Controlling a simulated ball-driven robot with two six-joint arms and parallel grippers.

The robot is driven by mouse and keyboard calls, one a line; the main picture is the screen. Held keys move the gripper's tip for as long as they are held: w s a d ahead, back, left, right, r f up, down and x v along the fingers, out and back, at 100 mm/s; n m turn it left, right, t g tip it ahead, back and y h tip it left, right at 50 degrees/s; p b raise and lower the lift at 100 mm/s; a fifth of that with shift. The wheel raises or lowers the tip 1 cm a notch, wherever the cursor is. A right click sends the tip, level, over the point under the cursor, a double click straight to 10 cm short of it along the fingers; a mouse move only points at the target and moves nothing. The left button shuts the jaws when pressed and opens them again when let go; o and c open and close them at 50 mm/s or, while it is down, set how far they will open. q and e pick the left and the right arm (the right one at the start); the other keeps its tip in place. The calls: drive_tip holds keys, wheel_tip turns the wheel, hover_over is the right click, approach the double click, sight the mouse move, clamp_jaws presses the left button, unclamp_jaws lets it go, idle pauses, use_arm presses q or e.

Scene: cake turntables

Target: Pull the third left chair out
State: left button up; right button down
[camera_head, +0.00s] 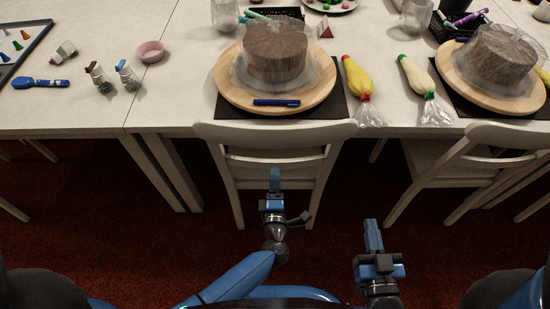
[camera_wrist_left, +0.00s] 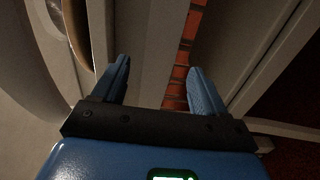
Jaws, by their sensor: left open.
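A white wooden chair (camera_head: 274,134) stands tucked at the table in the middle of the head view, with its backrest towards me. My left gripper (camera_head: 275,178) is in front of this backrest, below its top rail. In the left wrist view the left gripper (camera_wrist_left: 160,88) is open, and a pale bar (camera_wrist_left: 152,45) of the chair appears between its blue fingers. Whether they touch the bar cannot be told. My right gripper (camera_head: 373,236) is lower and to the right, apart from the chairs. Its finger gap cannot be made out.
Another white chair (camera_head: 450,160) stands at the right. The white table (camera_head: 180,95) carries a cake (camera_head: 276,52) on a wooden turntable (camera_head: 229,90), a second cake (camera_head: 500,57) and piping bags (camera_head: 357,78). The red floor (camera_head: 120,240) is clear at the left.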

use_arm(q)
drive_tip(key=w+b, duration=0.2)
drive_tip(key=w, duration=0.8)
drive_tip(key=shift+w, duration=0.25)
clamp_jaws()
